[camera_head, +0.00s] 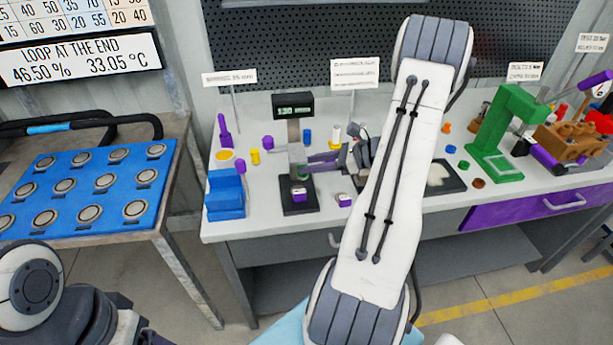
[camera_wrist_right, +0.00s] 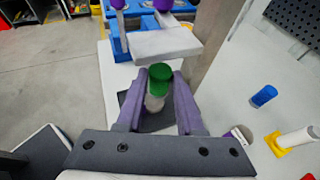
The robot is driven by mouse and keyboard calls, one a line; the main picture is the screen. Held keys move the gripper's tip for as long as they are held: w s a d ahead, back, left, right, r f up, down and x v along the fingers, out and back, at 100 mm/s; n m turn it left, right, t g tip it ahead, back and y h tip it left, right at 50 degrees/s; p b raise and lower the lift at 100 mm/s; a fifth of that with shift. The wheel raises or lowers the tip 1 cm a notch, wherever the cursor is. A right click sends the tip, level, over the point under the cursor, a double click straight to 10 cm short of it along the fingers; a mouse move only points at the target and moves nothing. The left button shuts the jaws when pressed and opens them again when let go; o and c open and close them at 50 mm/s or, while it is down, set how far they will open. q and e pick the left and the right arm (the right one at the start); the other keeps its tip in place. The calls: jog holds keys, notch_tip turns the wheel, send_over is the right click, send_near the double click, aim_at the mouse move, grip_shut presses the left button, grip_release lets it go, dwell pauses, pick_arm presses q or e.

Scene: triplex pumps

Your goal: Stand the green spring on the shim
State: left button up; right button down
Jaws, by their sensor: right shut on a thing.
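My right gripper (camera_head: 322,160) reaches left into the stand with the dark display. Its purple fingers also show in the right wrist view (camera_wrist_right: 159,100), shut on the green spring (camera_wrist_right: 160,74). The spring looks like a short cylinder with a green top and a pale lower part; I cannot tell whether that pale part is a separate piece. In the head view, the spring is mostly hidden among the fingers and stand. I cannot make out the shim or whether the spring touches anything below. My left gripper is out of the picture.
The display stand (camera_head: 293,106) rises close to the gripper, and its pale plate (camera_wrist_right: 166,43) is just beyond the spring. A blue block (camera_head: 225,195) stands left. A purple-and-white block (camera_head: 343,200) is nearby. A green press (camera_head: 500,135) stands right.

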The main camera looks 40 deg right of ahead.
jog(key=shift+w+a+f, duration=0.35)
jog(key=shift+a+f, duration=0.15)
jog(key=shift+a, duration=0.15)
notch_tip(320, 180, down, 4)
jog(key=shift+r+p, duration=0.1)
jog(key=shift+p, duration=0.25)
jog(key=shift+f, duration=0.2)
jog(key=c, duration=0.5)
grip_release()
jog(key=shift+c, duration=0.2)
